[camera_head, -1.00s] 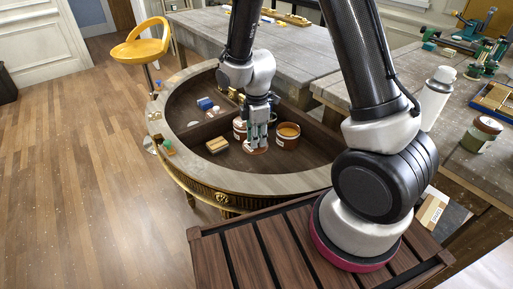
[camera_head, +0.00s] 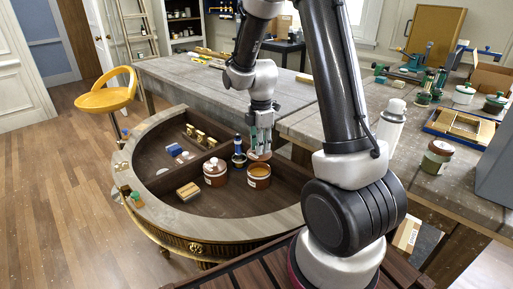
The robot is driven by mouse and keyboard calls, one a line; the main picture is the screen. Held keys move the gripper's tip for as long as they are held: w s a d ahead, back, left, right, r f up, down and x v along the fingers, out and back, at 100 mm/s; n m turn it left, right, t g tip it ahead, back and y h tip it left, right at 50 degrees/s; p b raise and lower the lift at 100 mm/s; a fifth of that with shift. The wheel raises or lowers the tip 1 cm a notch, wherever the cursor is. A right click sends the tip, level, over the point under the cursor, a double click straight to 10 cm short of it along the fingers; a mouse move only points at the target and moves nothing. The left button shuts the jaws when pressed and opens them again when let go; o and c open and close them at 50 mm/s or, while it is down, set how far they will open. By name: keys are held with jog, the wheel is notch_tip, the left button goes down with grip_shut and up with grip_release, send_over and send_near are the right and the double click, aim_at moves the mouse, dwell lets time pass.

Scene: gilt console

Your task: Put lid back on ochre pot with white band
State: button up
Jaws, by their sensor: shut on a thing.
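My gripper (camera_head: 260,140) points down and is shut on a small round lid (camera_head: 259,156), pale with a reddish-brown edge. An open reddish-brown pot with a white band (camera_head: 259,181) stands in the console's recess, with ochre showing inside its mouth. The lid appears just above and behind the pot's mouth in the picture, apart from it; its exact height and offset I cannot tell. A similar banded pot with a lid on (camera_head: 215,175) stands just to the left.
The curved gilt console (camera_head: 290,216) has a raised rim and inner dividers. Grey workbenches lie behind and right, with a white bottle (camera_head: 390,125).

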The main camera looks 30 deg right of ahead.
jog(key=shift+f, duration=3.05)
jog(key=shift+f, duration=0.15)
jog(key=o, duration=1.5)
jog(key=shift+c, duration=0.2)
jog(key=shift+r, duration=3.5)
grip_shut()
